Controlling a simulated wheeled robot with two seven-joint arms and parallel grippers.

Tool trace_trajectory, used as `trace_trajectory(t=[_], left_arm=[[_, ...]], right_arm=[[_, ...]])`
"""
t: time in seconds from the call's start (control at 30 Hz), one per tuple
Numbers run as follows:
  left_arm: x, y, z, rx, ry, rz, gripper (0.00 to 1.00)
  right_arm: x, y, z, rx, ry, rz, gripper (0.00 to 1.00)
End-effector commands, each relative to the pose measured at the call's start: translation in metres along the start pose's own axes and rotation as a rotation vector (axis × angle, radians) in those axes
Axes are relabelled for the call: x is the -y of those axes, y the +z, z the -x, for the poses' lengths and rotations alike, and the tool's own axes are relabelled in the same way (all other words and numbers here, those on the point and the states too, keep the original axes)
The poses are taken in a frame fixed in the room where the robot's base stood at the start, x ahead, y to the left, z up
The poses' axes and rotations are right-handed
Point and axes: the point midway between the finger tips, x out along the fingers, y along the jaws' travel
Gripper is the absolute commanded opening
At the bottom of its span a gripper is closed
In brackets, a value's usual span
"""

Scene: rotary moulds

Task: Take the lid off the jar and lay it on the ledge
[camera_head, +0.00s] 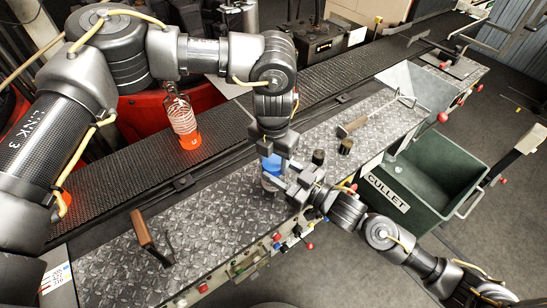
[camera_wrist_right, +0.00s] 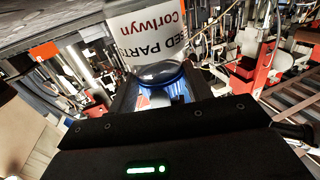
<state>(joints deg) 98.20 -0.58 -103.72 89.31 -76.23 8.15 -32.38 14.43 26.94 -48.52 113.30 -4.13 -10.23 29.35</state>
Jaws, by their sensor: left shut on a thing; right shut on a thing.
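The jar (camera_head: 270,184) stands on the grey diamond-plate ledge (camera_head: 215,225), near its front edge, mostly hidden by my grippers. Its blue lid (camera_head: 271,163) shows at the top. My left gripper (camera_head: 271,157) comes down from above and is shut on the lid. My right gripper (camera_head: 276,181) reaches in from the right and is shut on the jar's body. In the right wrist view the clear jar (camera_wrist_right: 150,45) shows a white label with upside-down lettering, and blue (camera_wrist_right: 163,80) at its lower end. I cannot tell whether lid and jar are apart.
Dark cylinders (camera_head: 318,157) stand right of the jar. A wooden-handled tool (camera_head: 142,230) lies on the left of the ledge, another (camera_head: 352,127) at the far right. An orange-based bottle (camera_head: 186,130) stands on the black conveyor (camera_head: 222,130).

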Motion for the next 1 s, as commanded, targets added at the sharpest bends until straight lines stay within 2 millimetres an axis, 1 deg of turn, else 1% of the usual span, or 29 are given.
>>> trace_trajectory(t=[0.03,0.5,0.53,0.67,0.7,1.0], left_arm=[[0.0013,-0.0012,-0.0006,-0.004,-0.002,-0.003,0.23],[0.0014,-0.0013,-0.0006,-0.005,-0.003,-0.003,0.23],[0.0015,-0.0013,-0.0006,-0.005,-0.003,-0.003,0.53],[0.0012,-0.0010,-0.0006,-0.003,-0.002,-0.002,0.70],[0.0010,-0.0009,-0.0006,-0.003,-0.002,-0.002,0.72],[0.0003,-0.0002,0.0014,-0.001,-0.001,-0.001,0.72]], right_arm=[[-0.0016,0.0060,0.0009,0.015,0.005,-0.001,0.00],[-0.0022,0.0061,0.0009,0.015,0.006,-0.001,0.00],[-0.0023,0.0060,0.0009,0.015,0.006,-0.001,0.00],[-0.0021,0.0060,0.0009,0.015,0.006,0.000,0.00],[-0.0020,0.0059,0.0009,0.015,0.006,0.000,0.00],[-0.0014,0.0057,0.0009,0.014,0.004,0.001,0.00]])
